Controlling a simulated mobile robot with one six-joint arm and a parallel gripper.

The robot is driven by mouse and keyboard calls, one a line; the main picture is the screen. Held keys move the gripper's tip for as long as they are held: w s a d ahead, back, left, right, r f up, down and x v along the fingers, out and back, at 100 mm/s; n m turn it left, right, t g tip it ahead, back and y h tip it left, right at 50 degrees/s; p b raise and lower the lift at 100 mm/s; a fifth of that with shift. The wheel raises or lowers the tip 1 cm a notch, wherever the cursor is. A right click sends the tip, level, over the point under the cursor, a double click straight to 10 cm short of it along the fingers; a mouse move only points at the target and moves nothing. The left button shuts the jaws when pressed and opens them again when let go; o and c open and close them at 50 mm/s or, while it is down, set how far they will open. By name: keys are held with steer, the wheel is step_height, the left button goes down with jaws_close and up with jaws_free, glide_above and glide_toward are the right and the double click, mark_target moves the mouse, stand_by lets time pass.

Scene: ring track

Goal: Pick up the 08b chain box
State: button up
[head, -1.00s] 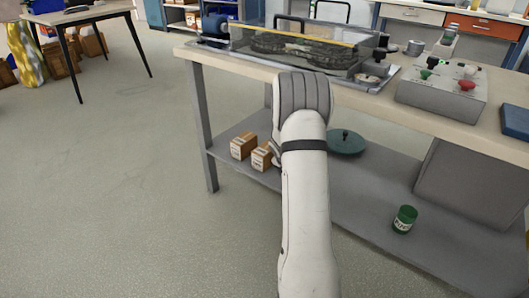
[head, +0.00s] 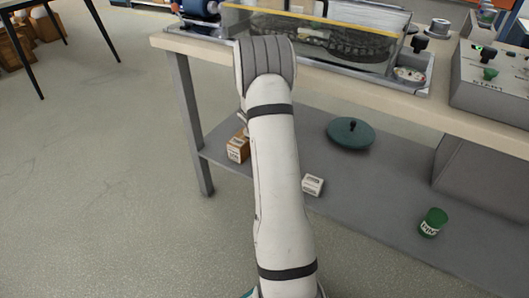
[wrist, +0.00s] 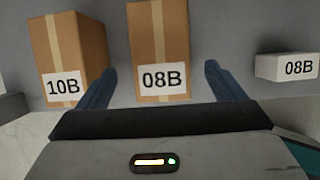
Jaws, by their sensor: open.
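In the wrist view, a tall brown carton labelled 08B (wrist: 160,45) stands between the two blue fingers of my gripper (wrist: 160,70). The gripper is open, with a finger on each side of the carton and gaps visible. In the head view my arm hides the brown 08B carton and most of my gripper.
A brown carton labelled 10B (wrist: 70,50) stands close left of my left finger. The grey lower shelf (head: 380,190) also holds a dark green lidded disc (head: 351,133) and a green can (head: 433,222). The bench top (head: 340,85) overhangs the shelf.

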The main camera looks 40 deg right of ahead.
steer(key=shift+b+x, duration=0.85)
steer(key=shift+x, duration=0.75)
steer(key=b+x, duration=0.3)
steer(key=x, duration=0.1)
steer(key=shift+s+a+f, duration=0.1)
steer(key=shift+s+a, duration=0.05)
steer(key=shift+d+f, duration=0.2)
steer(key=shift+f, duration=0.1)
steer(key=c, duration=1.6)
steer(key=shift+w, duration=0.25)
steer(key=shift+c, duration=0.8)
